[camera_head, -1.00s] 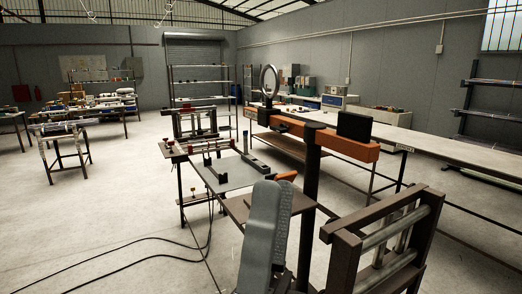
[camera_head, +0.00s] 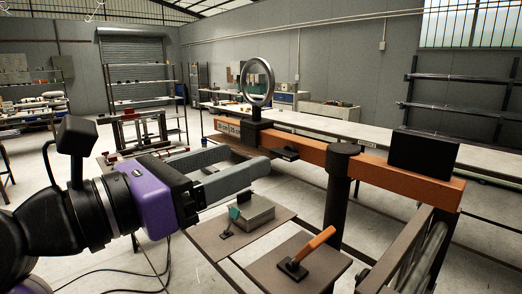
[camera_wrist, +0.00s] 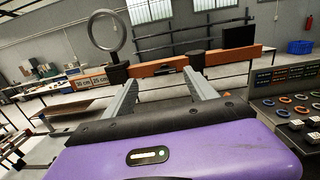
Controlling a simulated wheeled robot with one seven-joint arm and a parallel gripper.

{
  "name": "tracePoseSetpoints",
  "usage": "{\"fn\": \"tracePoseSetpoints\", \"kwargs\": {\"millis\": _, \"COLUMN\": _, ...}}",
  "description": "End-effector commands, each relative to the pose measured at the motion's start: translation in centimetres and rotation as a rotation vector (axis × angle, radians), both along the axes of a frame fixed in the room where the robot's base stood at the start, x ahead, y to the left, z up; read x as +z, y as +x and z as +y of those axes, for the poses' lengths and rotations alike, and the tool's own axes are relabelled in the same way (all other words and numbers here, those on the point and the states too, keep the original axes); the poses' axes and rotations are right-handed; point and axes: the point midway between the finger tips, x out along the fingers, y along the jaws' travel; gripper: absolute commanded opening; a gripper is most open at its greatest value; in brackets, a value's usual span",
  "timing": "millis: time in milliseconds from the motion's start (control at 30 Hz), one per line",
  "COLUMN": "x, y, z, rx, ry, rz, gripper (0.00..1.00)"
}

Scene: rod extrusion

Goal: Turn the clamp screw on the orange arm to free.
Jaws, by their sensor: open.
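The orange arm (camera_head: 395,174) is a level beam on a dark upright post (camera_head: 338,203), with a black block (camera_head: 424,153) toward its right end and a metal ring (camera_head: 258,82) on a dark mount at its left end. A small dark handle (camera_head: 284,153) juts from the beam's near side; it looks like the clamp screw, but its setting cannot be told. My gripper (camera_head: 248,158) is open and empty, its grey fingers pointing toward the beam, apart from the handle. In the wrist view the orange arm (camera_wrist: 226,55) crosses beyond the spread fingers (camera_wrist: 160,76).
Below the beam are brown plates with an orange-handled lever (camera_head: 313,248) and a grey block (camera_head: 251,212). A dark frame with metal rollers (camera_head: 420,254) stands at the lower right. A long bench (camera_head: 378,137) runs behind. Scale labels (camera_wrist: 90,83) mark the beam's left part.

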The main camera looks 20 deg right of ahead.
Motion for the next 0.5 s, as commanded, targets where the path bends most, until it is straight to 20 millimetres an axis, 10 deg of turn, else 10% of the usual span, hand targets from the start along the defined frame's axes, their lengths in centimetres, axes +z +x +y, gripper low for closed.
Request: {"fn": "tracePoseSetpoints", "kwargs": {"millis": 500, "x": -0.9, "y": 1.0, "z": -4.7, "rx": -0.019, "ry": 0.056, "rz": -0.019, "gripper": 0.65}}
